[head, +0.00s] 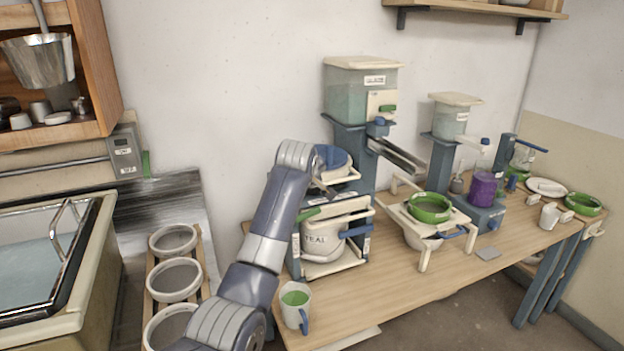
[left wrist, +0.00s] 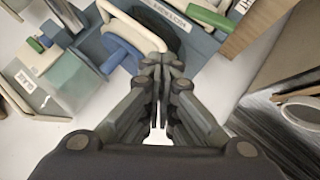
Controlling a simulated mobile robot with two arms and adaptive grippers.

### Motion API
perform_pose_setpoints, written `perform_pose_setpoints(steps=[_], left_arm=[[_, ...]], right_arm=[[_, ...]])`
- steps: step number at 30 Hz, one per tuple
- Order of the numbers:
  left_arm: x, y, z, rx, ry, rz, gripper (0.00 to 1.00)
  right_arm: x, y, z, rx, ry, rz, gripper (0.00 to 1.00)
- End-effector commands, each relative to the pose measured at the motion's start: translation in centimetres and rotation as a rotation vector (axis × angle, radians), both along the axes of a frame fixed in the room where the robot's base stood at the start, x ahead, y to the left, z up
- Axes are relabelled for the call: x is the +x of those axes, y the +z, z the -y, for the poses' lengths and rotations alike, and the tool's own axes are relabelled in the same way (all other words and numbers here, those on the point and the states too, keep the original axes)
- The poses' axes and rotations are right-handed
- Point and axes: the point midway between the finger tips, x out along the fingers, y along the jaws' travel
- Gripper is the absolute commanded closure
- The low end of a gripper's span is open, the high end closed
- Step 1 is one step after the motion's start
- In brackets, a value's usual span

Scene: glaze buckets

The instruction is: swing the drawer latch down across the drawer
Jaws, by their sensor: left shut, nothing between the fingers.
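I cannot pick out the drawer or its latch with certainty. A blue and cream frame (head: 365,215) on the bench holds a white bucket (head: 322,240) lettered TEAL, with a green piece at its upper left and a blue lever (head: 356,231) at its right. Above it is a round blue part (head: 331,156) with a cream rim. My left gripper (head: 326,188) is beside that part, partly hidden by my own forearm. In the left wrist view its fingers (left wrist: 158,118) are together and empty, close to a blue handle (left wrist: 124,52) and a cream loop (left wrist: 138,28). My right gripper is in neither view.
A hopper (head: 350,95) stands behind on the wooden bench (head: 400,305). A mug (head: 295,306) of green glaze is at the front left. A green-rimmed sieve (head: 429,208) on a cream stand is to the right. Bare bench lies in front of them.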

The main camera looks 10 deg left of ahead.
Motion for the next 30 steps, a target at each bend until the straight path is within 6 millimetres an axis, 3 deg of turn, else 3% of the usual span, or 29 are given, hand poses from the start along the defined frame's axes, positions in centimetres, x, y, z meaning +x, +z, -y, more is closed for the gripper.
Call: perform_pose_setpoints(steps=[9,21,23,26,30], left_arm=[[-1.6,1.6,0.6,-0.001,0.000,0.001,1.00],[-1.8,1.3,0.6,0.001,-0.001,-0.004,1.00],[-2.1,0.3,0.3,0.009,-0.005,-0.015,1.00],[-3.3,-2.8,-0.3,0.035,-0.021,-0.047,1.00],[-6.6,-9.3,-1.7,0.094,-0.065,-0.113,1.00]], right_arm=[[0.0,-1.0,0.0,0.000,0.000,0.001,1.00],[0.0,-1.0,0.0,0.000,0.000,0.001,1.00],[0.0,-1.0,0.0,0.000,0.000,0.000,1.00],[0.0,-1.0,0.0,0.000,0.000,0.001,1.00],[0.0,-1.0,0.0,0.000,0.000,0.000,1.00]])
